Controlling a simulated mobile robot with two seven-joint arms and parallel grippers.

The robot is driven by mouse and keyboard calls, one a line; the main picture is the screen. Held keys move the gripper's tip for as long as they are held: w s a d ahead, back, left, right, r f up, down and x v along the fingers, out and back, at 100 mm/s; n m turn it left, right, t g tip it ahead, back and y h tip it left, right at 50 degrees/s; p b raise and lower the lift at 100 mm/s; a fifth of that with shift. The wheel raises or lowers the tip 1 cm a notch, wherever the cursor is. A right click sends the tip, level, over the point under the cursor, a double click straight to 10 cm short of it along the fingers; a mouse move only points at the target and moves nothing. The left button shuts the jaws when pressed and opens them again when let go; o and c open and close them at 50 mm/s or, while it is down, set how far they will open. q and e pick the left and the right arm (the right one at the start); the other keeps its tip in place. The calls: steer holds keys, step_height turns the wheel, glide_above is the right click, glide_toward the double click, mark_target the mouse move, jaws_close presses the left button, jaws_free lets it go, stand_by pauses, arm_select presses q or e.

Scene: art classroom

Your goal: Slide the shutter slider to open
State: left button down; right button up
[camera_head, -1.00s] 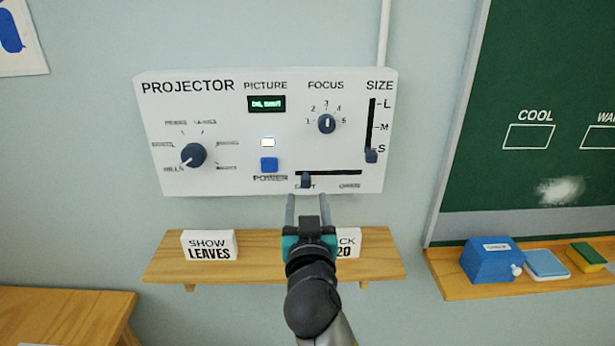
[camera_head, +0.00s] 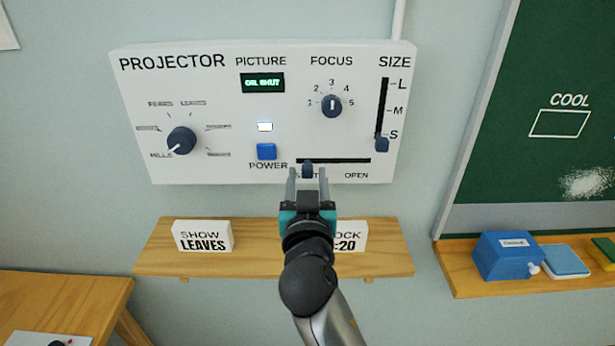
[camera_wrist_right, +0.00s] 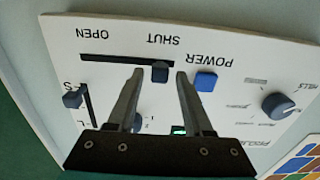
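The white projector panel (camera_head: 220,100) is on the wall. Its shutter slider, a dark knob (camera_head: 307,168), sits at the left, SHUT end of a horizontal black slot (camera_head: 345,160); OPEN is printed near the right end. The small display (camera_head: 263,83) reads something like "SHUT". My right gripper (camera_head: 307,178) is open, with its fingertips at the knob, one on each side. In the right wrist view the knob (camera_wrist_right: 160,72) shows between the fingertips, with small gaps on both sides. The SHUT label is partly hidden in the head view. My left gripper is not in view.
The blue power button (camera_head: 266,151) is left of the slider, and the size slider (camera_head: 382,144) is to the right. A wooden shelf (camera_head: 180,262) with sign blocks (camera_head: 203,237) is below. The slot right of the knob is clear.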

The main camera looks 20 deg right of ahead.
jaws_close()
stand_by(1.2)
